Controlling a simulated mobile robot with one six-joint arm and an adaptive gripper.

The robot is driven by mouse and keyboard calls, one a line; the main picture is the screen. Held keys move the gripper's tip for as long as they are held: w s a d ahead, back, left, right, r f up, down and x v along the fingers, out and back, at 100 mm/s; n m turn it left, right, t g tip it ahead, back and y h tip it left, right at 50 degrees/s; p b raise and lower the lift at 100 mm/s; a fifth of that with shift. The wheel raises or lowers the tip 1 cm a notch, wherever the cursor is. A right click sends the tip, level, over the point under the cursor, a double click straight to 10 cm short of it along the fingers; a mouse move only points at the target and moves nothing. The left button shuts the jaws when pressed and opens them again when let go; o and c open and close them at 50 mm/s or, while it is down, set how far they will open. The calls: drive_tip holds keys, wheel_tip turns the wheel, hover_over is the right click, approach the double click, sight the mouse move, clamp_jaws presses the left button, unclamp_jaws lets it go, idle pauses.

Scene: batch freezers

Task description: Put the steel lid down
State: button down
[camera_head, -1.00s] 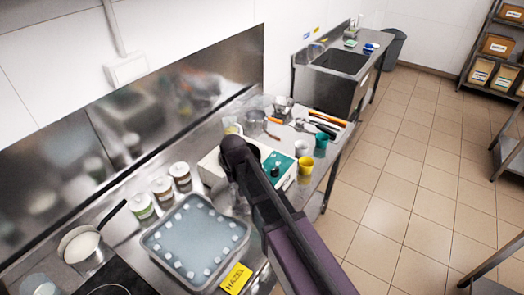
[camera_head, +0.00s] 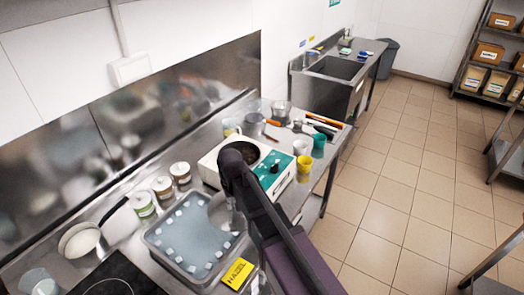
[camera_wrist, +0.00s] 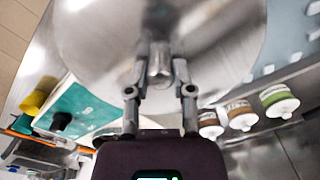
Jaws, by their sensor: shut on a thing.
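The steel lid (camera_wrist: 215,35) is a large, shiny round disc with a knob, filling the upper wrist view. My gripper (camera_wrist: 160,65) is shut on the lid's knob. In the head view the lid (camera_head: 219,212) shows only in part beside my arm, overlapping the right side of the ice tray in the picture. My arm hides the rest of it and most of the gripper there. I cannot tell whether the lid touches anything below. The white machine with a teal front (camera_head: 270,171) stands behind my arm, with its round top opening partly visible.
The ice tray (camera_head: 170,262) has a yellow HAZEL label (camera_head: 238,273) at its right corner. Yellow (camera_head: 304,168) and teal (camera_head: 318,145) cups stand right of the machine, with utensils beyond.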

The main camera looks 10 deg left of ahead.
drive_tip(key=shift+s+f+b, duration=0.1)
drive_tip(key=shift+f+b, duration=1.1)
drive_tip(key=shift+f, duration=0.25)
drive_tip(key=shift+a, duration=0.1)
